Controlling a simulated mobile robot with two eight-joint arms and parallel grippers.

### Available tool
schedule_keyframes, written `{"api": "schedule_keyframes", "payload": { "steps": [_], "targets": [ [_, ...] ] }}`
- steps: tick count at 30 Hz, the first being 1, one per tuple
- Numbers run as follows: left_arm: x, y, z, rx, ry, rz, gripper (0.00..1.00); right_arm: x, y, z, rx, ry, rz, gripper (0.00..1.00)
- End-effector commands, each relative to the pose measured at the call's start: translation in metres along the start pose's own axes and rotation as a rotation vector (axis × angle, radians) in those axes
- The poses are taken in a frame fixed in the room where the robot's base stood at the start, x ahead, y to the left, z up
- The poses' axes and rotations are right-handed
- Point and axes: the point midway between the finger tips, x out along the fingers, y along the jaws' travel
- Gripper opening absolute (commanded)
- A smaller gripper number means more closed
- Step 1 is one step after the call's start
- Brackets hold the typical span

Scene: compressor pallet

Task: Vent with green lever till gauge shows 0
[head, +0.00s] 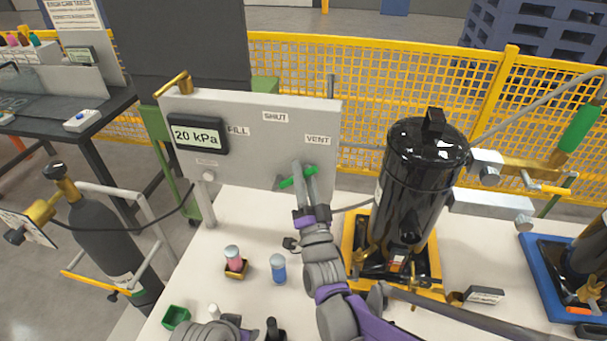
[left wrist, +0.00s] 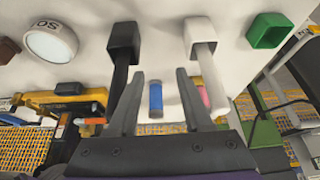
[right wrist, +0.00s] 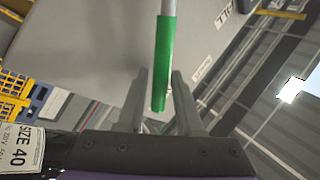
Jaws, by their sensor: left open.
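The grey panel (head: 240,110) carries the labels FILL, SHUT and VENT, and its gauge (head: 195,135) reads 20 kPa. The green lever (head: 287,184) lies in front of the panel, below the VENT label. My right gripper (head: 304,180) is at this lever, with a finger on either side of it.
A black compressor tank (head: 415,190) stands on a yellow base right of my right arm. A grey cylinder (head: 105,240) stands left, a yellow fence (head: 365,90) behind.

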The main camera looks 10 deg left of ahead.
Motion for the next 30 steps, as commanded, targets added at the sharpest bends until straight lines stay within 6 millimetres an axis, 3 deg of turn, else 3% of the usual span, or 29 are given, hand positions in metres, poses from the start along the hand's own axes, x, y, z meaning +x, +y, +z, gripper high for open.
{"api": "schedule_keyframes", "payload": {
  "steps": [10,24,30],
  "targets": [
    [0.001,0.000,0.001,0.000,-0.001,0.000,0.50,-0.008,0.000,0.000,0.000,0.000,0.000,0.35],
    [0.015,0.000,0.010,0.000,-0.006,0.000,0.50,-0.093,0.001,0.001,-0.001,-0.001,0.000,0.35],
    [0.017,0.000,0.011,0.000,-0.006,0.000,0.50,-0.108,0.000,0.000,0.000,0.000,0.000,0.35]
  ]
}}
